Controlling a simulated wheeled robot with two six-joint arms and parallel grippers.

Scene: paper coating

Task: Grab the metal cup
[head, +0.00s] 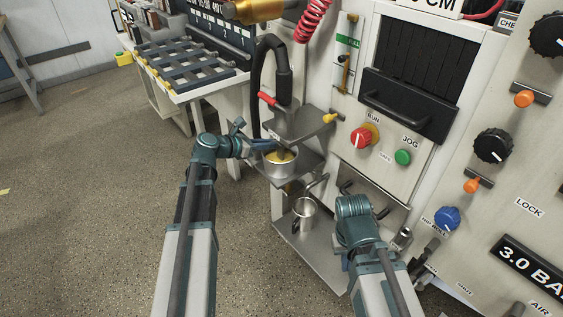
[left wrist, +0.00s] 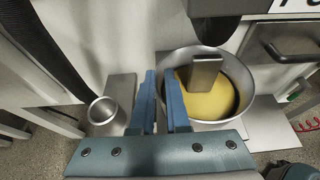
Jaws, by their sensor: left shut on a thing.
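A wide metal cup (head: 281,165) with yellow liquid sits under a hose on the machine's upper shelf. A grey flat piece stands in the liquid. My left gripper (head: 268,147) reaches it from the left and is shut on its rim; in the left wrist view, the blue fingers (left wrist: 163,90) straddle the wall of this cup (left wrist: 222,118). A smaller metal cup (head: 305,213) with a dark handle stands on the lower shelf and also shows in the left wrist view (left wrist: 102,111). My right gripper points down at the lower right, its fingertips mostly hidden by its wrist.
The lower shelf (head: 318,252) has bare room in front of the small cup. The machine panel (head: 395,150) with knobs rises to the right. A black hose (head: 257,80) hangs beside the wide cup. A table with a grid rack (head: 185,63) stands at the back left.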

